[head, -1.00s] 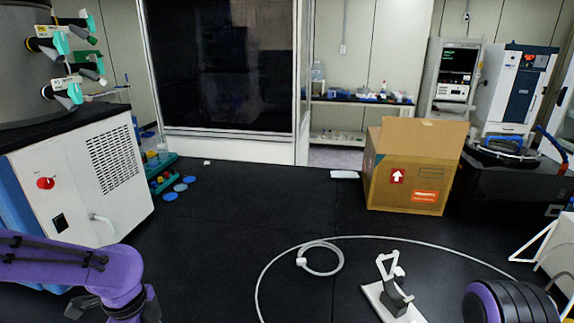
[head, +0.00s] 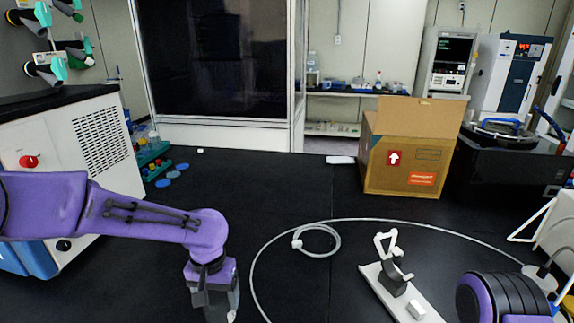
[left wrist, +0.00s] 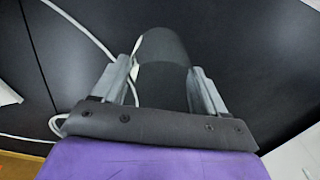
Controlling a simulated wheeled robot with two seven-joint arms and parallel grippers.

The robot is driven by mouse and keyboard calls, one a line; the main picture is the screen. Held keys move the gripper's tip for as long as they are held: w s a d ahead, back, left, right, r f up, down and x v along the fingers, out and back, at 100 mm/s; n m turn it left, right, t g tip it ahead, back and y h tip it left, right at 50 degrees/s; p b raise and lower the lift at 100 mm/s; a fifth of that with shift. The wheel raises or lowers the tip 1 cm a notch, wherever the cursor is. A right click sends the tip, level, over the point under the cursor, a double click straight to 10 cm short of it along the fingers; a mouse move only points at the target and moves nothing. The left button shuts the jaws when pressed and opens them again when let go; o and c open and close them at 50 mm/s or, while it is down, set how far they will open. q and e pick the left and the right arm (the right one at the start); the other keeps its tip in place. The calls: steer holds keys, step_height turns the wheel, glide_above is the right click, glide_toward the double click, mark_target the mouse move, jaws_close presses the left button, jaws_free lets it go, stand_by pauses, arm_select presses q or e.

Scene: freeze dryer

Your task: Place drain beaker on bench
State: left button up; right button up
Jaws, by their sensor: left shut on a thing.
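My left gripper (head: 213,302) hangs fingers-down over the black bench (head: 250,195) at the bottom of the head view. In the left wrist view, its two grey fingers (left wrist: 163,85) are shut on a see-through beaker (left wrist: 163,48), one finger on each side. The beaker looks dark because the bench shows through it. I cannot tell whether its base touches the bench. In the head view the beaker is hard to make out at the gripper. My right gripper is out of view; only part of my right arm shows at lower right.
A pale hose (head: 318,250) lies coiled on the bench right of my left gripper. A small white stand (head: 392,280) is farther right. A cardboard box (head: 405,155) is at the back right. Blue discs (head: 170,180) and a white machine (head: 75,170) are at left.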

arm_select(q)
steer(key=a+r, duration=0.1)
steer(key=r, duration=0.1)
steer(key=a+r+p, duration=0.1)
steer(key=r, duration=0.1)
steer(key=s+a+r, duration=0.1)
steer(key=r, duration=0.1)
steer(key=shift+r+p, duration=0.3)
steer(key=shift+p, duration=0.1)
steer(key=s+a, duration=0.2)
steer(key=s, duration=0.5)
steer(key=shift+m, duration=0.5)
steer(key=w+a+f+p, duration=0.1)
steer(key=w+a+f, duration=0.1)
steer(key=w+f, duration=0.2)
steer(key=w+a+f+p, duration=0.2)
steer(key=w+a+f, duration=0.1)
steer(key=w+f, duration=0.1)
steer(key=w+a+f+p, duration=0.1)
steer(key=w+a+f, duration=0.1)
steer(key=w+f, duration=0.2)
steer(key=shift+w+a+f+p, duration=0.2)
steer(key=shift+w+f+p, duration=0.15)
steer(key=shift+f, duration=0.35)
steer(key=shift+s+f, duration=0.1)
